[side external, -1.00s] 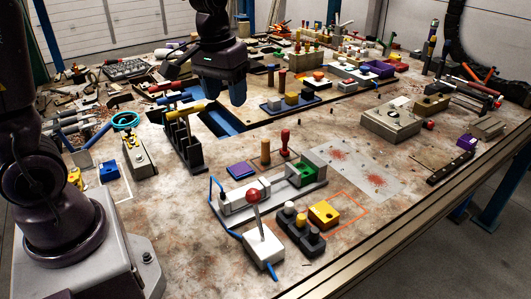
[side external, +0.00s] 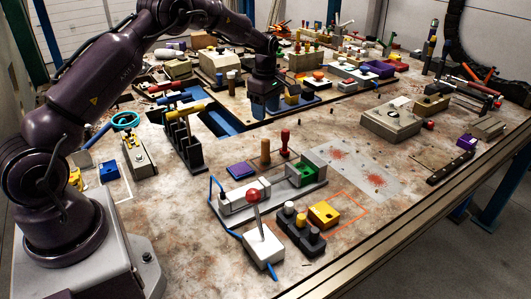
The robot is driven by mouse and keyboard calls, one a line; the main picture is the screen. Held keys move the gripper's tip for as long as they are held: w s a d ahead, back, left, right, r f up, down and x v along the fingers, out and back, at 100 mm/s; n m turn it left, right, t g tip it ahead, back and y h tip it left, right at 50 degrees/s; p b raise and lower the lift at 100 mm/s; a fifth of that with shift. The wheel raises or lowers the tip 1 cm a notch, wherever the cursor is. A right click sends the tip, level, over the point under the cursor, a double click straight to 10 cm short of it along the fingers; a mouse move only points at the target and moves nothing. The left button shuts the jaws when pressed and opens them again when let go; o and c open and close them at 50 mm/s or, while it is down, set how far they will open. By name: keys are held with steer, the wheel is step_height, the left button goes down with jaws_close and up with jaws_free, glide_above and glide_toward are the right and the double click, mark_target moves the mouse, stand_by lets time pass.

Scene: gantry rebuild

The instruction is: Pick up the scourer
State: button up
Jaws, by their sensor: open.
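A flat, square purple pad (side external: 242,170) lies on the worktable left of two upright pegs; it looks most like the scourer, but it is small and I cannot be sure. My gripper (side external: 264,112) is open and points down over the far middle of the table, beyond the pad and well apart from it. It is beside the blue tray of blocks and partly hides that tray's left end. I see nothing held between its fingers.
A brown peg (side external: 265,151) and a red stamp-like peg (side external: 285,142) stand near the pad. A grey fixture with a green block (side external: 302,173) and a red-knobbed lever (side external: 254,197) are in front. A black rack (side external: 187,148) stands left.

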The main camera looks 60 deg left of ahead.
mark_target(266, 140)
step_height(266, 140, down, 7)
steer(key=shift+f, duration=0.2)
steer(key=shift+s+d+f, duration=0.15)
steer(key=shift+d+f, duration=0.05)
steer(key=shift+f, duration=1.15)
steer(key=shift+s+d+f, duration=0.1)
steer(key=shift+d+f, duration=0.05)
steer(key=shift+f, duration=1.15)
jaws_close()
steer(key=shift+r, duration=0.1)
steer(key=shift+r, duration=0.5)
steer(key=s+d+r, duration=0.5)
steer(key=s+r, duration=0.7)
steer(key=s, duration=0.1)
